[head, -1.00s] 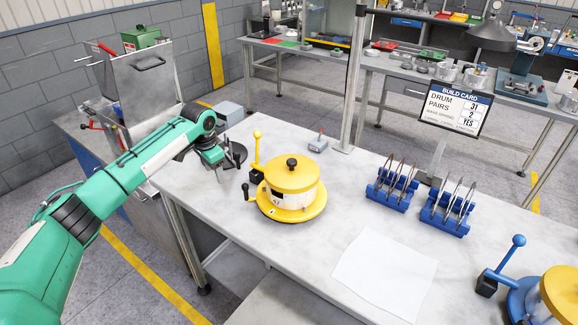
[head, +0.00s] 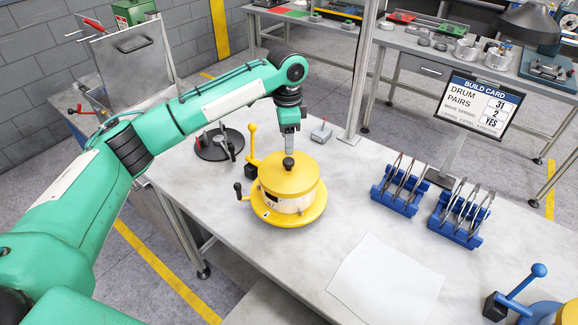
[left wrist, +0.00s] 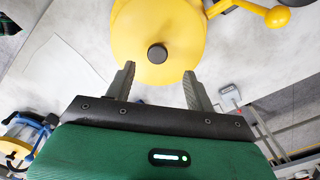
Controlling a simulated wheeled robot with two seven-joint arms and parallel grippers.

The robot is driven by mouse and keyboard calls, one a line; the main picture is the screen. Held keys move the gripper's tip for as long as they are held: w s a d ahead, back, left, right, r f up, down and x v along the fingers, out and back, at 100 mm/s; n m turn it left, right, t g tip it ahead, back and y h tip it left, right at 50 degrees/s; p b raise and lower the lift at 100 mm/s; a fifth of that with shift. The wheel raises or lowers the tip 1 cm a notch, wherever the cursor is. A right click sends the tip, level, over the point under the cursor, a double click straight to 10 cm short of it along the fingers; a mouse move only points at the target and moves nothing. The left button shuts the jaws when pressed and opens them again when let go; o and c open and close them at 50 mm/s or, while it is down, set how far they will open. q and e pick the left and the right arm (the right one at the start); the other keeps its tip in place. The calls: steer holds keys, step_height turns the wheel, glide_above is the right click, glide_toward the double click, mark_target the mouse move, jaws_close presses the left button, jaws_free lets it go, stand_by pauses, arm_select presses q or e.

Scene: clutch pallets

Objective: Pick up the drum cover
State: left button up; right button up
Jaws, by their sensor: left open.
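The drum cover (head: 273,176) is a round yellow lid with a black knob (head: 289,163). It sits on a pale drum (head: 290,203) that stands on a yellow round base on the table. My left gripper (head: 289,150) points down just above and behind the knob in the head view. In the left wrist view the cover (left wrist: 185,30) fills the top middle, and its knob (left wrist: 157,53) lies ahead of the open gap between my left fingers (left wrist: 159,80). The fingers hold nothing. My right gripper is not in view.
A yellow ball-topped lever (head: 251,142) stands beside the drum. A black round stand (head: 219,143) and a small grey box (head: 321,133) are behind it. Blue racks (head: 398,192) stand to the right. A white sheet (head: 385,285) lies in front, and a blue-based drum (head: 545,312) is at the right corner.

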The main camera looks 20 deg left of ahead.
mark_target(289, 160)
arm_select(q)
steer(key=shift+s+f+p, duration=0.1)
steer(key=shift+f+p, duration=0.5)
steer(key=shift+f, duration=0.3)
steer(key=f+p, duration=0.1)
steer(key=f, duration=0.2)
steer(key=shift+d+f, duration=0.2)
steer(key=shift+f, duration=0.35)
jaws_close()
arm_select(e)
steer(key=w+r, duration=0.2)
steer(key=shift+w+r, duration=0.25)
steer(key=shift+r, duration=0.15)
